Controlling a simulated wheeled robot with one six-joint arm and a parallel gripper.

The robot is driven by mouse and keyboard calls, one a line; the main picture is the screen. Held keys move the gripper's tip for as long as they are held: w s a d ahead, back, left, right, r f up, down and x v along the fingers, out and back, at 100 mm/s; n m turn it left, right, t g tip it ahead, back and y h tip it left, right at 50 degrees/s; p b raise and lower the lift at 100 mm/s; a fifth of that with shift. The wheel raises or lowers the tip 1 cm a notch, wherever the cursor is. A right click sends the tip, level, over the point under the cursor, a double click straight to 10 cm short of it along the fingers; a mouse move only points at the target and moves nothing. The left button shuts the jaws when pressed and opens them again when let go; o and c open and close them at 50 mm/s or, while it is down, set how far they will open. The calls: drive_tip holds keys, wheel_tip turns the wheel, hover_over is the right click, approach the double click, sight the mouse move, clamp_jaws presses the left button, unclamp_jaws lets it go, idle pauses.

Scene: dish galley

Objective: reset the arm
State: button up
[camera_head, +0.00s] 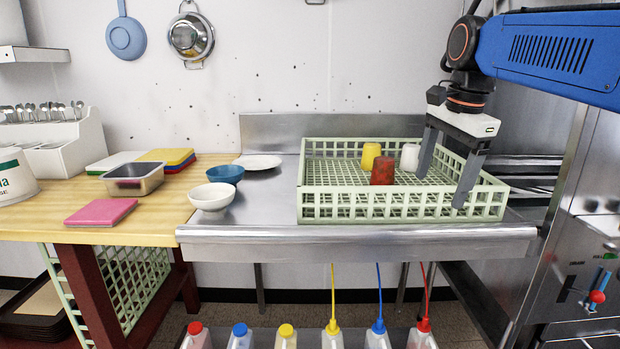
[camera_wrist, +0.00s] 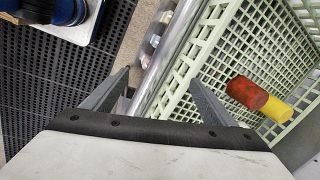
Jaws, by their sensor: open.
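My gripper (camera_head: 444,172) is open over the right part of the pale green dish rack (camera_head: 345,206). In the head view its two fingers are spread, with nothing between them. In the wrist view my gripper (camera_wrist: 160,92) shows its spread fingers above the rack's edge and the steel counter edge. The rack (camera_wrist: 206,62) holds a red cup (camera_head: 382,170), a yellow cup (camera_head: 371,155) and a white cup (camera_head: 409,157), partly hidden by a finger. The red cup (camera_wrist: 247,92) and yellow cup (camera_wrist: 277,110) also show in the wrist view.
A white bowl (camera_head: 212,196), a blue bowl (camera_head: 225,174) and a white plate (camera_head: 258,162) sit left of the rack. A steel pan (camera_head: 138,180) and pink board (camera_head: 101,212) lie on the wooden table. A steel machine (camera_head: 590,230) stands close on the right.

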drive_tip(key=s+d+f+n+t, duration=0.1)
drive_tip(key=s+f+n, duration=0.6)
drive_tip(key=s+f, duration=0.3)
drive_tip(key=s+d+f+n+t, duration=0.1)
drive_tip(key=s+f+n, duration=0.6)
drive_tip(key=f, duration=0.9)
drive_tip(key=s, duration=0.3)
drive_tip(key=shift+s+d+f+t+h, duration=0.15)
drive_tip(key=shift+s+d+t+h, duration=0.15)
